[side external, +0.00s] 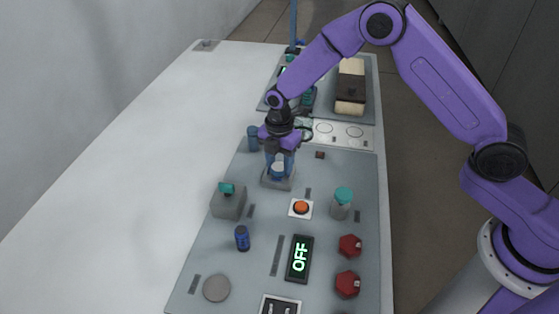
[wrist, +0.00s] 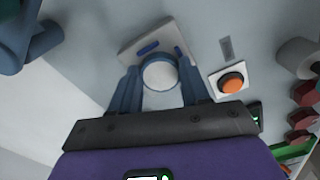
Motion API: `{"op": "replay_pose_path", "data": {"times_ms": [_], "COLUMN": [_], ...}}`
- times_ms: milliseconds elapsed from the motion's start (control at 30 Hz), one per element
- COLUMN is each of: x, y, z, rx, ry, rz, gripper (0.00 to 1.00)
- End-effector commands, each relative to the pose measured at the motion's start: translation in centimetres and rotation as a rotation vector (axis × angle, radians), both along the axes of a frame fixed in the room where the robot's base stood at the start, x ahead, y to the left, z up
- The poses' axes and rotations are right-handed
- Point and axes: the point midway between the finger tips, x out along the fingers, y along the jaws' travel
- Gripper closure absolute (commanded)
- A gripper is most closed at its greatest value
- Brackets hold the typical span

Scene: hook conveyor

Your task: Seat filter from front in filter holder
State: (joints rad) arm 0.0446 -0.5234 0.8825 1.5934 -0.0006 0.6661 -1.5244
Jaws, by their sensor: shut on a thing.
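My gripper (side external: 279,166) points down over the grey board, with its blue fingers shut on a round, white-topped piece that looks like the filter (side external: 278,169). In the wrist view the pale round top of the filter (wrist: 160,75) shows between the fingers (wrist: 157,78). A grey block that looks like the filter holder (side external: 276,183) lies directly below the fingers. In the wrist view the holder (wrist: 133,51) extends past the filter and has a dark blue slot-like mark. I cannot tell how deep the filter sits; the fingers hide its sides.
An orange button (side external: 301,207) and a teal-lidded jar (side external: 342,203) stand to the right. A grey block with a teal switch (side external: 228,202) and a blue cylinder (side external: 242,238) are nearer the camera. Another blue cylinder (side external: 253,138) stands behind left.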

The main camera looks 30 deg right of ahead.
Motion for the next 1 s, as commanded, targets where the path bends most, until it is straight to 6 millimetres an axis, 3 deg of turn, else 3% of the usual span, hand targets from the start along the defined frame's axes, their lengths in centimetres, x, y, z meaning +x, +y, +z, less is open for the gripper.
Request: {"op": "replay_pose_path", "data": {"times_ms": [1000], "x": [0.01], "y": [0.00], "z": [-0.50], "rx": [0.000], "ry": [0.000], "rz": [0.000], "gripper": [0.83]}}
